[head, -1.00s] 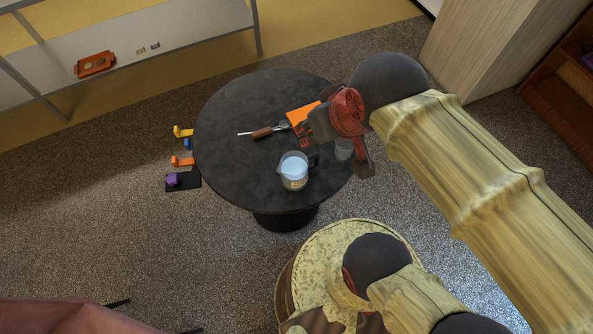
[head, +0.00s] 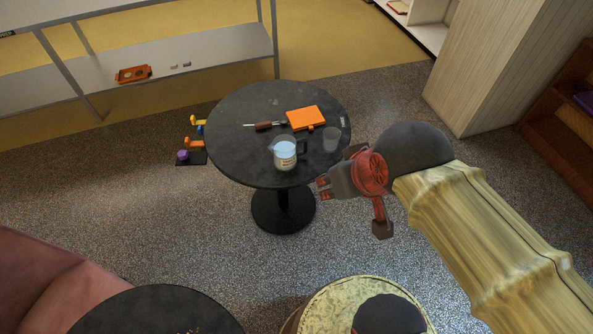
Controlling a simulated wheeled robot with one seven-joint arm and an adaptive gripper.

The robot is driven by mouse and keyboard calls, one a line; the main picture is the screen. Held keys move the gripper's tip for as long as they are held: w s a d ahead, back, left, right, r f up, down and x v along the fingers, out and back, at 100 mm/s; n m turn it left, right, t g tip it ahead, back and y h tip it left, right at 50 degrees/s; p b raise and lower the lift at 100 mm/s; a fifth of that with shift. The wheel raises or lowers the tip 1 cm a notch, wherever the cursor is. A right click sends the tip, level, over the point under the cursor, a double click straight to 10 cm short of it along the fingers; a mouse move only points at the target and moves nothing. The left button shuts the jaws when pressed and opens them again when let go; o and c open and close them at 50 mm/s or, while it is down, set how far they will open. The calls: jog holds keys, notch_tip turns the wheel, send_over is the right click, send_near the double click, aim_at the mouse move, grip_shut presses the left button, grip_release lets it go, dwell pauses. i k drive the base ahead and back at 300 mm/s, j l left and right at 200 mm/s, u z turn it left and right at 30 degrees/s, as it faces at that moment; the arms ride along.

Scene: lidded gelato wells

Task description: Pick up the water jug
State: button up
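The water jug (head: 285,156) is a clear, pale-blue-filled vessel with a dark handle on its right side. It stands upright on the round black table (head: 238,158), close to the near edge. My gripper (head: 321,188) is to the right of and nearer than the jug, beside the table's near right edge. It points left and is apart from the jug. Whether its fingers are spread or closed is too small to tell. Nothing can be seen held in it.
A clear glass (head: 331,140) stands right of the jug. An orange box (head: 306,118) and a brown-handled tool (head: 264,125) lie behind it. Toy-like pieces (head: 194,143) are on the floor left of the table. A second dark round table (head: 155,312) is at the bottom.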

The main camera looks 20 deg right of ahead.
aim_at(284, 147)
jog(key=k+u, duration=0.1)
jog(key=u, duration=0.7)
jog(key=k+j+u, duration=0.1)
jog(key=u, duration=0.3)
jog(key=k+u, duration=0.1)
jog(key=u, duration=0.35)
jog(key=l+u, duration=0.25)
jog(key=u, duration=0.2)
jog(key=l+u, duration=0.2)
jog(key=u, duration=0.3)
jog(key=l+u, duration=0.25)
jog(key=u, duration=0.2)
jog(key=k+l+u, duration=0.15)
jog(key=u, duration=0.3)
jog(key=k+l, duration=0.45)
jog(key=l, duration=0.2)
jog(key=k+l, duration=0.95)
jog(key=l, duration=0.3)
jog(key=k+l, duration=0.45)
jog(key=l, duration=0.2)
